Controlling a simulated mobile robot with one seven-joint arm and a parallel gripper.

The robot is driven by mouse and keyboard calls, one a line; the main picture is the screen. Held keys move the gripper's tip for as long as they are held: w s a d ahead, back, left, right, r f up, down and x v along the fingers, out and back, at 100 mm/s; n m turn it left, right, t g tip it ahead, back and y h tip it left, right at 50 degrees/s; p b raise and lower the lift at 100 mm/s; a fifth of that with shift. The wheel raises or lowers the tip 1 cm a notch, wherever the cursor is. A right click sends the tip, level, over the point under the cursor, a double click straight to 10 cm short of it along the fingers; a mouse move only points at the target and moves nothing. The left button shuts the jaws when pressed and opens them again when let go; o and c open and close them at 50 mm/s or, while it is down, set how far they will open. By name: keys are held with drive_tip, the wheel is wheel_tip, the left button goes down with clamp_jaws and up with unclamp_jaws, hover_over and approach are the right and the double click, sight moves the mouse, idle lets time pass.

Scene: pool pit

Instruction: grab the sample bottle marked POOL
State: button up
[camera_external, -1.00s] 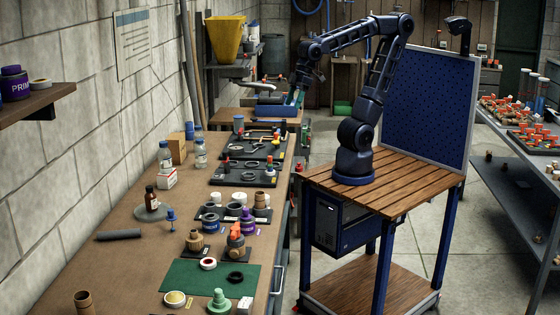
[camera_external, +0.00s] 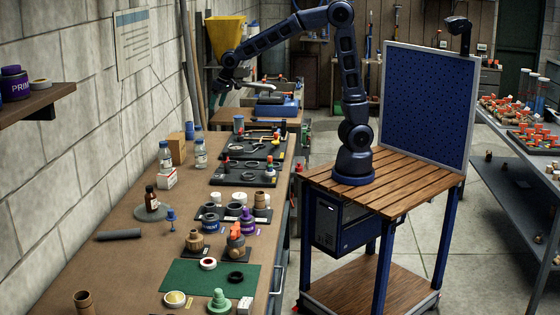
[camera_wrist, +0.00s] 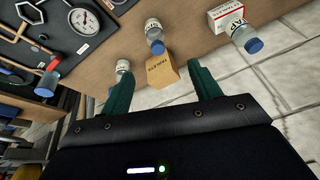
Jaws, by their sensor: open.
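Several clear sample bottles with blue caps and white labels stand on the long bench; I cannot read which label says POOL. A third (camera_external: 189,131) is behind, by the cardboard box, also in the wrist view (camera_wrist: 122,67). My gripper (camera_external: 217,92) is above the bench's far end, apart from the bottles. In the wrist view its green fingers (camera_wrist: 160,72) are spread and empty.
The cardboard box (camera_external: 177,147) stands close among the bottles. Dark tool trays (camera_external: 245,176) lie to their right, with a gauge (camera_wrist: 83,21) on one. The stone wall (camera_external: 90,130) borders the bench at left. A yellow hopper (camera_external: 226,38) is near my gripper.

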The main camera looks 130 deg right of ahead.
drive_tip(key=s+d+f+m+g, duration=0.1)
drive_tip(key=d+f, duration=0.1)
drive_tip(key=d, duration=0.4)
drive_tip(key=s+d+f+m, duration=0.1)
drive_tip(key=d+f+m, duration=0.15)
drive_tip(key=d, duration=0.35)
drive_tip(key=m+g+h, duration=0.1)
approach(198, 127)
drive_tip(key=shift+s+d+x, duration=0.1)
drive_tip(key=shift+d+x, duration=0.05)
drive_tip(key=shift+x, duration=1.65)
drive_tip(key=shift+s+d+x, duration=0.15)
drive_tip(key=shift+x, duration=1.65)
drive_tip(key=shift+s+d+x, duration=0.1)
drive_tip(key=shift+d+x, duration=0.05)
drive_tip(key=shift+x, duration=1.7)
drive_tip(key=shift+r, duration=0.2)
clamp_jaws()
